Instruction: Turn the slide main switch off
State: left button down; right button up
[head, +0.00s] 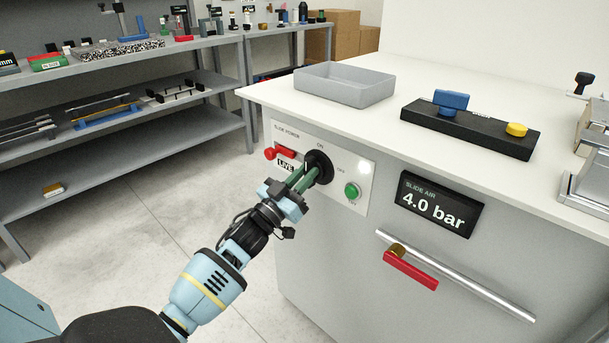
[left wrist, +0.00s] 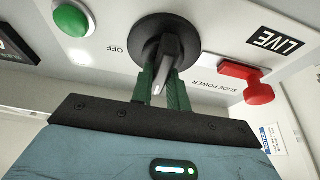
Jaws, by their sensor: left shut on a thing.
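The slide main switch (head: 318,166) is a black round rotary knob on the white slide power panel (head: 359,168) on the cabinet's front. The words ON and OFF are printed beside it. It also shows in the left wrist view (left wrist: 158,40), with its grey grip bar between the green fingers. My left gripper (head: 307,177) is shut on this knob, coming in from the lower left. The knob's pointer is partly hidden by the fingers in the head view. A sign (head: 286,165) on the panel reads LIVE. My right gripper is not in view.
A red lockout-like piece (head: 270,154) sits left of the knob and a green button (head: 352,191) right of it. The air display (head: 438,206) reads 4.0 bar. A steel rail with a red lever (head: 410,270) lies lower right. A grey tray (head: 344,86) stands on the worktop.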

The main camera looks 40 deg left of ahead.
pick_arm(q)
jog(key=shift+m+h, duration=0.4)
jog(key=shift+m, duration=0.3)
jog(key=m+h, duration=0.1)
jog(key=m, duration=0.2)
jog(key=m+g+h+p, duration=0.1)
jog(key=m+h, duration=0.1)
jog(key=shift+m, duration=0.4)
jog(key=m+g+h, duration=0.1)
jog(key=m, duration=0.2)
jog(key=m+g+h+p, duration=0.1)
jog(key=m, duration=0.2)
jog(key=shift+d+m+g+h+p, duration=0.15)
jog(key=shift+m+g+p, duration=0.5)
jog(key=shift+m, duration=0.9)
jog(key=shift+a+m+g+h+p, duration=0.1)
jog(key=shift+m+g+p, duration=0.55)
jog(key=shift+m, duration=0.85)
jog(key=shift+d+m+g+h+p, duration=0.15)
jog(key=shift+m+g+p, duration=0.5)
jog(key=shift+m, duration=0.9)
jog(key=shift+a+f, duration=0.1)
jog(key=shift+f, duration=0.05)
